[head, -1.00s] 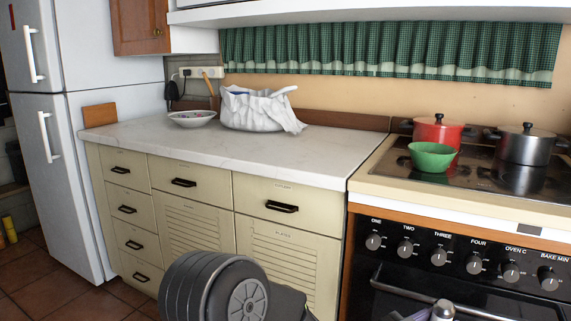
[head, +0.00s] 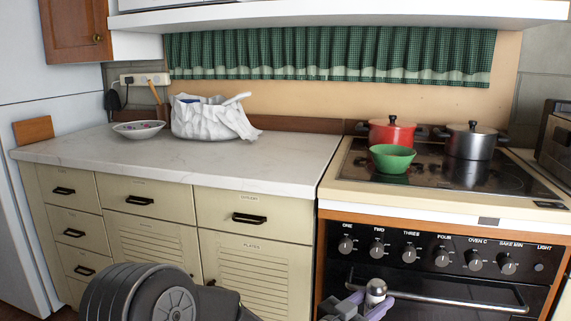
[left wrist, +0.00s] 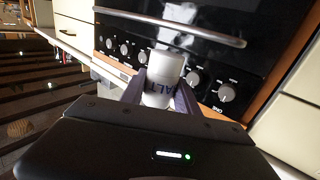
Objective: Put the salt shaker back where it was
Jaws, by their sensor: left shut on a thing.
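The salt shaker (head: 376,288) shows its rounded metal top in the head view, low in front of the oven door. My left gripper (head: 362,304) is shut on it. In the left wrist view the shaker (left wrist: 163,78) is a pale cylinder with part of the lettering "SALT", between the two fingers of my left gripper (left wrist: 160,98). It is held in the air in front of the stove. Its lower part is hidden in the head view. My right gripper is not in view.
The marble counter (head: 200,165) has a wide clear front; a bowl (head: 138,130) and a white crumpled bag (head: 212,118) stand at its back. On the stove (head: 440,190) are a red pot (head: 391,131), a green bowl (head: 392,158) and a dark pot (head: 470,141). The oven handle (head: 450,298) sticks out.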

